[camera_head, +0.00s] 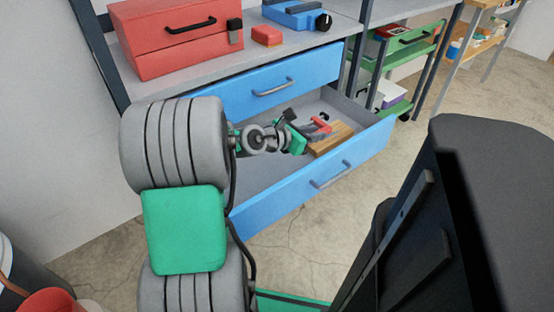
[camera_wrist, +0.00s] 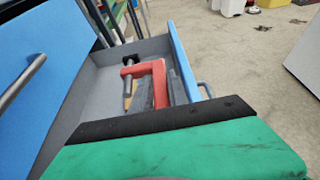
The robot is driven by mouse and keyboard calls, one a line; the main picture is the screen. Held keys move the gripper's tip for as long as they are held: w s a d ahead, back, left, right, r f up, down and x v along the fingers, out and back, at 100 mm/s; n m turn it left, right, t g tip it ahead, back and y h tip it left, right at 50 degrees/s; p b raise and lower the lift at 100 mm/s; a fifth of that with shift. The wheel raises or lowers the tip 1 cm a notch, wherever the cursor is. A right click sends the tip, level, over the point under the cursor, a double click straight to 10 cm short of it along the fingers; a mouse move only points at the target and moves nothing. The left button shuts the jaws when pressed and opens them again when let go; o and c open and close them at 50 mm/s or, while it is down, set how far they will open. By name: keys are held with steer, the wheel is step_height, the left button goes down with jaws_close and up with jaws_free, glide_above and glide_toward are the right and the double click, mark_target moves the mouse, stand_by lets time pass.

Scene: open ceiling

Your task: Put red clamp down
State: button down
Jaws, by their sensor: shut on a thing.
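The red clamp (camera_head: 321,124) is at my gripper's tip, over the open blue drawer (camera_head: 316,178). In the wrist view the clamp (camera_wrist: 157,70) shows its red C-shaped frame against the drawer's grey interior. My gripper (camera_head: 311,130) is shut on the clamp, with its grey fingers around the lower part. The green and black gripper body hides the near part of the drawer in the wrist view. Whether the clamp touches the drawer floor cannot be told.
A wooden block (camera_head: 331,139) lies in the drawer close beside the clamp. Another blue drawer (camera_head: 270,83) above is shut. A red toolbox (camera_head: 175,35), a small red box (camera_head: 267,36) and a blue case (camera_head: 297,14) stand on top. Grey drawer floor is bare at left.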

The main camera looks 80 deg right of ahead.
steer(key=w+a+f+b, duration=0.1)
steer(key=w+f+b, duration=0.1)
steer(key=w+f, duration=0.1)
steer(key=w+a+f+b, duration=0.2)
steer(key=w+f, duration=0.1)
steer(key=w, duration=0.1)
steer(key=w+a+f+b, duration=0.1)
steer(key=w+f+b, duration=0.1)
steer(key=w, duration=0.2)
steer(key=shift+a+f, duration=0.3)
steer(key=shift+f, duration=0.1)
steer(key=shift+w+a+f+b, duration=0.1)
steer(key=shift+w+f+b, duration=0.2)
steer(key=f+b, duration=0.1)
steer(key=f, duration=0.1)
steer(key=f+b, duration=0.1)
steer(key=shift+w+a+f+b, duration=0.1)
steer(key=shift+w+f+b, duration=0.05)
steer(key=shift+w+b, duration=0.15)
steer(key=shift+f+p, duration=0.35)
steer(key=shift+f, duration=0.3)
steer(key=c, duration=1.3)
jaws_free()
steer(key=shift+r, duration=0.1)
